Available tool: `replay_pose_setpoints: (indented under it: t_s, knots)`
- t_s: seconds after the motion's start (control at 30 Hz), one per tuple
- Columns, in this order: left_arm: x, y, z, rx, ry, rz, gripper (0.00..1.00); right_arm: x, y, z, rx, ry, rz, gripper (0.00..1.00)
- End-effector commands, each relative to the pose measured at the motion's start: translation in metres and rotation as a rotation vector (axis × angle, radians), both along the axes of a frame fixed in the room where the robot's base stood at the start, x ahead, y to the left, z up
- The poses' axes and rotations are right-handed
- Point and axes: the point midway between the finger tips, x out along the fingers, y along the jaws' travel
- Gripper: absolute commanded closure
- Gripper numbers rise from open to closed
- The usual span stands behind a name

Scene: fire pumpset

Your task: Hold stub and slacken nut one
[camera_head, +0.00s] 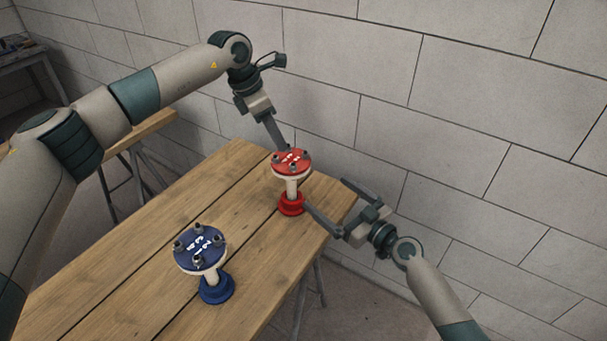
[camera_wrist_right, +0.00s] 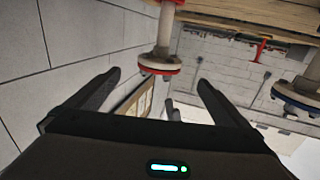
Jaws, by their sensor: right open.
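The red stub (camera_head: 293,187) stands upright on the table, with a red top flange (camera_head: 291,162) bearing several dark nuts and white markings, a pale pipe and a red base. My left gripper (camera_head: 280,147) points down at the flange's far edge, by a nut; whether it touches is unclear, and its finger gap is hidden. My right gripper (camera_head: 326,194) is open and empty, to the right of the red stub. In the right wrist view the picture is inverted; the red stub's pipe (camera_wrist_right: 166,32) shows beyond and between the open fingers (camera_wrist_right: 157,82).
A similar blue stub (camera_head: 199,249) stands nearer on the wooden table (camera_head: 130,255). It also shows at the right of the right wrist view (camera_wrist_right: 302,92). A block wall (camera_head: 450,110) rises behind the table. The tabletop left of the red stub is clear.

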Motion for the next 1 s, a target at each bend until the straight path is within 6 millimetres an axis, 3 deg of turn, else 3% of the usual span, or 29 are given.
replay_pose_setpoints:
  t_s: [1.0]
  knots:
    - [0.000, 0.000, 0.000, 0.000, 0.000, 0.000, 0.69, 0.117, 0.094, 0.000, 0.001, 0.002, 0.001, 0.00]
